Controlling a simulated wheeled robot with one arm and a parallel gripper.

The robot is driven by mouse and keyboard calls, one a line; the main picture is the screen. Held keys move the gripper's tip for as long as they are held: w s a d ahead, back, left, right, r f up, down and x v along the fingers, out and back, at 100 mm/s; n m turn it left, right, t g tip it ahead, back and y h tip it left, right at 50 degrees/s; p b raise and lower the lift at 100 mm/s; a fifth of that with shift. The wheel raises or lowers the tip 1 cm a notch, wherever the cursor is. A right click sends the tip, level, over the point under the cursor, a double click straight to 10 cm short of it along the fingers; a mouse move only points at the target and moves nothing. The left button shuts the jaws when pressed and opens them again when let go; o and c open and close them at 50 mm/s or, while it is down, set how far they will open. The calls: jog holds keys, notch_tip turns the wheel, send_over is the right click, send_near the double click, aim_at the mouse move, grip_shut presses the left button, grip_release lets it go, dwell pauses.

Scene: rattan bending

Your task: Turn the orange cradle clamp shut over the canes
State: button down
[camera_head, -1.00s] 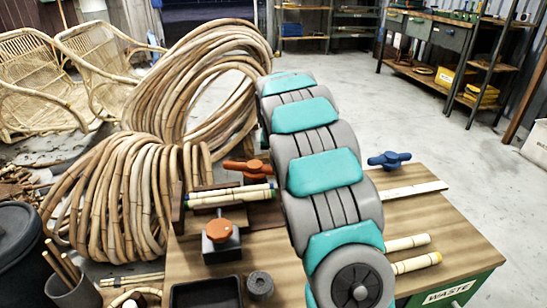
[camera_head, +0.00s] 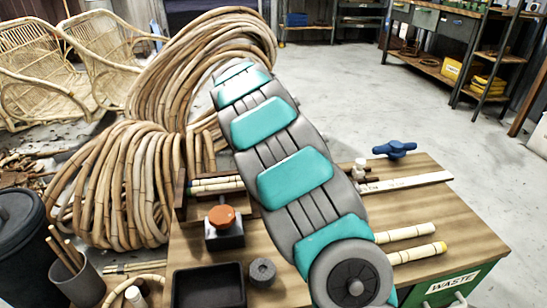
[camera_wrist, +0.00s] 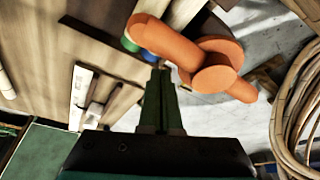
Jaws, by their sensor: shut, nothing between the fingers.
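The orange cradle clamp (camera_wrist: 205,62) shows large in the wrist view, with a rounded hub and two arms. My gripper (camera_wrist: 161,72) is shut and empty, its fingertips close beside the clamp's left arm; I cannot tell whether they touch. Cane ends with green (camera_wrist: 130,44) and blue marks show just left of the clamp. In the head view the canes (camera_head: 214,186) lie in the wooden cradle (camera_head: 180,197), partly covered by my arm. My arm hides the orange clamp and my gripper there.
A blue clamp (camera_head: 394,150) stands at the bench's back right. An orange knob on a dark block (camera_head: 224,236), a black tray (camera_head: 208,288) and a grey roll (camera_head: 262,272) are at front left. Loose canes (camera_head: 415,253) lie right of my arm. Rattan coils (camera_head: 125,185) stand left.

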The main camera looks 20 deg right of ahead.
jog(key=shift+s+a, duration=0.1)
jog(key=shift+a, duration=0.4)
jog(key=shift+a, duration=0.15)
dwell(0.3)
jog(key=shift+r, duration=0.1)
jog(key=v, duration=0.7)
jog(key=shift+a+r, duration=0.15)
jog(key=shift+r, duration=0.15)
